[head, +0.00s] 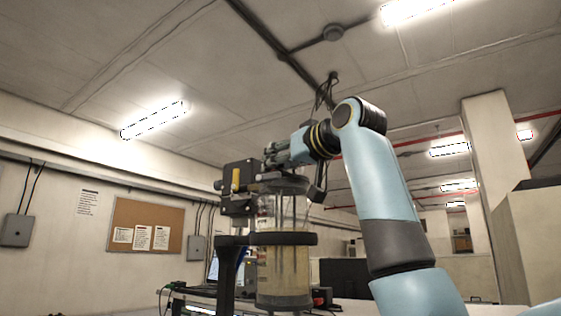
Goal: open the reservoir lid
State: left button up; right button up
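The reservoir (283,270) is an upright clear cylinder with a yellowish lower part, held in a dark ring (285,239). Its dark lid (284,184) sits on top, and I see no gap between lid and cylinder. A dark block with a yellow part (238,177) is at the lid's left side. My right arm comes in from the right, and my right gripper (272,157) is just above the lid. Its fingers are small and dark against the block, so I cannot tell whether they are open or touch the lid. My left gripper is out of view.
A dark post (228,265) stands left of the reservoir. Behind are a bench with a laptop (213,270) and a dark screen (345,278). A pale block (530,235) stands at right. Space above the reservoir's left is clear.

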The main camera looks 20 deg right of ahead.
grip_shut()
